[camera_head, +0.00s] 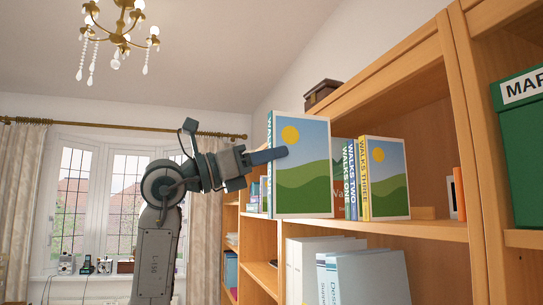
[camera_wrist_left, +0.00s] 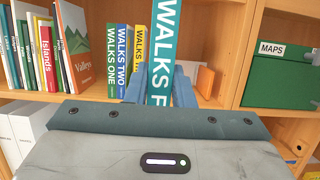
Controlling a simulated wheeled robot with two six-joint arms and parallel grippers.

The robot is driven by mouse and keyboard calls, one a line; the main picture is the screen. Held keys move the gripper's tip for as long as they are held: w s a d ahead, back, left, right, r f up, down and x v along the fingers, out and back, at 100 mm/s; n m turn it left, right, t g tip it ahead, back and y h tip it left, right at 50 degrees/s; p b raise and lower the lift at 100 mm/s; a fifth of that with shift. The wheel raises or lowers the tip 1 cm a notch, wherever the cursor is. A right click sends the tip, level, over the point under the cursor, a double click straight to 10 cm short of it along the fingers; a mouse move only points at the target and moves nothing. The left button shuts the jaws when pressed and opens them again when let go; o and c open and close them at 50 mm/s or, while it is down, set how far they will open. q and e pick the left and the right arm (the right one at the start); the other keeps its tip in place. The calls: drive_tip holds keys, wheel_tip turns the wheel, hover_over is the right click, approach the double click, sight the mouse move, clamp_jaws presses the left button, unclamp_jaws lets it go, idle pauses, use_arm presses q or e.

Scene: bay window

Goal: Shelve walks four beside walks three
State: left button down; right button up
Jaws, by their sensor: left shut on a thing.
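Walks four (camera_head: 303,180), a tall book with a teal spine and a cover of green hills and a yellow sun, is upright in my left gripper (camera_head: 268,156). In the left wrist view its teal spine (camera_wrist_left: 164,45) stands between the blue fingers (camera_wrist_left: 160,90), its lower title hidden. Walks three (camera_head: 386,178), with a yellow spine, stands on the shelf right of walks two (camera_head: 352,180) and walks one (camera_head: 345,165). In the left wrist view walks three (camera_wrist_left: 138,48) is partly covered by the held book. My right gripper is not in view.
The shelf board (camera_head: 430,230) is bare in front of walks three, with an orange book (camera_head: 459,190) further right. A green MAPS box (camera_head: 522,150) stands in the bay to the right. Other books, including Valleys (camera_wrist_left: 75,45), stand to the left. White binders (camera_head: 335,270) fill the shelf below.

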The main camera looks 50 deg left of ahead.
sight(311, 159)
use_arm(q)
drive_tip(key=p+x, duration=0.1)
drive_tip(key=x, duration=0.1)
drive_tip(key=f+p+x, duration=0.1)
drive_tip(key=p+x, duration=0.1)
drive_tip(key=x, duration=0.1)
drive_tip(key=p+x, duration=0.1)
drive_tip(key=x, duration=0.1)
drive_tip(key=shift+w+d+f+p, duration=0.25)
drive_tip(key=shift+w+f+p, duration=0.05)
drive_tip(key=shift+w, duration=0.3)
drive_tip(key=shift+w+f, duration=0.1)
drive_tip(key=shift+w, duration=0.15)
drive_tip(key=shift+d+f, duration=0.1)
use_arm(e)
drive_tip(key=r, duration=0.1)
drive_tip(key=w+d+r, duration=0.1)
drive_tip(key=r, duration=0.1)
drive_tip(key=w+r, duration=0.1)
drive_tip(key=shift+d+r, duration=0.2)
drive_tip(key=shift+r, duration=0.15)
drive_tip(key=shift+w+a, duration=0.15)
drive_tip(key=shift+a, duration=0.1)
